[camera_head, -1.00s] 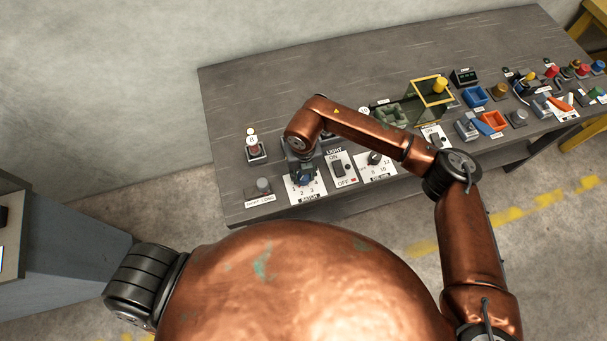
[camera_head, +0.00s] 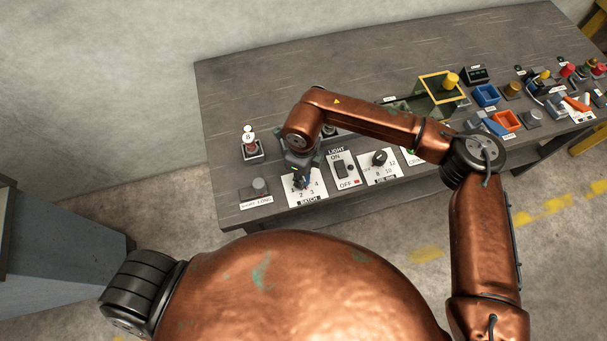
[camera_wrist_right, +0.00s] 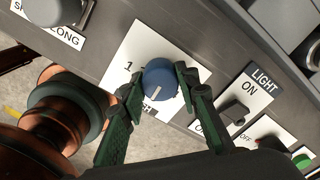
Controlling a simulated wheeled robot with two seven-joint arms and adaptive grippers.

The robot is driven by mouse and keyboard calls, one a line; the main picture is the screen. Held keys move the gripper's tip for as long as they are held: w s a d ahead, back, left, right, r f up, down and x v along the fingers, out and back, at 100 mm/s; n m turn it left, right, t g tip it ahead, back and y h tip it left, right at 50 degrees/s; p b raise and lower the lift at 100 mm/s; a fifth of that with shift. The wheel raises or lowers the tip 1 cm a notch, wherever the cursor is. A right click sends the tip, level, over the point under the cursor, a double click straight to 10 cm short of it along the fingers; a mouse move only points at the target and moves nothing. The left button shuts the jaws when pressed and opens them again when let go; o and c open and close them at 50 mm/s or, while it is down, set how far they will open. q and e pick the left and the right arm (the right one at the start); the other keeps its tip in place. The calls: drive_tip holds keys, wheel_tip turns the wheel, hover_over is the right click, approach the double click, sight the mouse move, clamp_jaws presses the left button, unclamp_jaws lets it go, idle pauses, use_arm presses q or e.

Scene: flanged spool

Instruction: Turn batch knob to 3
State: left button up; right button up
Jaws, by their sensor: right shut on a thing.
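The batch knob is a round blue knob (camera_wrist_right: 159,76) with a white pointer line, on a white BATCH panel (camera_head: 304,196) at the bench's front edge. In the right wrist view the line points down, slightly left; a 1 shows left of the knob, and my fingers hide other numbers. In the head view 2, 3 and 4 are readable beside my gripper. My right gripper (camera_wrist_right: 161,80) is shut on the knob, one green finger on each side; it also shows over the panel in the head view (camera_head: 301,179). My left gripper is out of view.
A LIGHT switch panel (camera_head: 345,170) stands just right of the batch panel, with a black dial panel (camera_head: 380,165) beyond it. A grey knob (camera_head: 260,187) is on the left. Several coloured bins and buttons crowd the bench's right end. The bench's back left (camera_head: 260,85) is clear.

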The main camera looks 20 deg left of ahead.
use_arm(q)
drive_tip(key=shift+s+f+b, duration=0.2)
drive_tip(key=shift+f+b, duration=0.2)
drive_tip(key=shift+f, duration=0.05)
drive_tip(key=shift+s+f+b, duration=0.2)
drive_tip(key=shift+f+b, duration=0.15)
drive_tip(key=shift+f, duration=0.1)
use_arm(e)
drive_tip(key=shift+n, duration=1.6)
drive_tip(key=o, duration=1.2)
drive_tip(key=shift+c, duration=0.2)
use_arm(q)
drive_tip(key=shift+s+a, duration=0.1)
use_arm(e)
drive_tip(key=shift+r, duration=0.1)
wheel_tip(320, 180, up, 12)
